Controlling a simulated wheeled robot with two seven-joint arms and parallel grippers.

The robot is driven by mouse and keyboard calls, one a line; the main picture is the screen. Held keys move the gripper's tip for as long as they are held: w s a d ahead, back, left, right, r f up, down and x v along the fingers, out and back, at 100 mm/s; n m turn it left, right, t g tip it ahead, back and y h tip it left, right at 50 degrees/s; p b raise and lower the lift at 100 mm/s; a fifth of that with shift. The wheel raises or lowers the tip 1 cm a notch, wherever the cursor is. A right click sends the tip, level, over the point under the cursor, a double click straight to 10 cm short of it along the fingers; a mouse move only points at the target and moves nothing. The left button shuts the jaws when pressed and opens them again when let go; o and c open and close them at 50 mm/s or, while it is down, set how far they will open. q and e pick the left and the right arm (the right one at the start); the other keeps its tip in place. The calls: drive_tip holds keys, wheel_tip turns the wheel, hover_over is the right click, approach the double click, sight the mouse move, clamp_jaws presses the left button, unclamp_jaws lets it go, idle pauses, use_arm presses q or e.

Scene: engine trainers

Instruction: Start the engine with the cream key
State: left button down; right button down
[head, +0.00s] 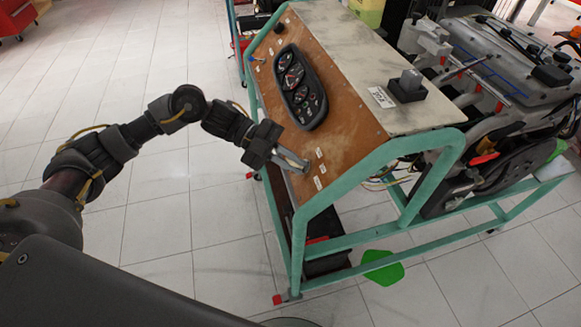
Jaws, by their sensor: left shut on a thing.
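The engine trainer's brown sloping control panel (330,150) stands in the middle of the head view, with a black gauge cluster (300,87) on it. My left gripper (302,167) reaches in from the left, its fingertips at the lower part of the panel near several small white labels (319,168). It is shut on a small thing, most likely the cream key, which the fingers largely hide. I cannot tell how far the key sits in a switch or which way it is turned. My right gripper is out of view.
The green frame (430,180) edges the panel. The engine (500,60) is at the right.

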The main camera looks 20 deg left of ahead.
use_arm(q)
drive_tip(key=shift+s+d+f, duration=0.1)
drive_tip(key=shift+s+f, duration=0.1)
drive_tip(key=shift+f, duration=0.1)
drive_tip(key=shift+m, duration=0.3)
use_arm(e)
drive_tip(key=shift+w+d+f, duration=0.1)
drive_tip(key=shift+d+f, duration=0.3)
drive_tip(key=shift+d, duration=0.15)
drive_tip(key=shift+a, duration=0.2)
use_arm(q)
drive_tip(key=c, duration=1.5)
unclamp_jaws()
drive_tip(key=shift+r, duration=0.15)
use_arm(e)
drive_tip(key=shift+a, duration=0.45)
use_arm(q)
drive_tip(key=shift+w, duration=0.1)
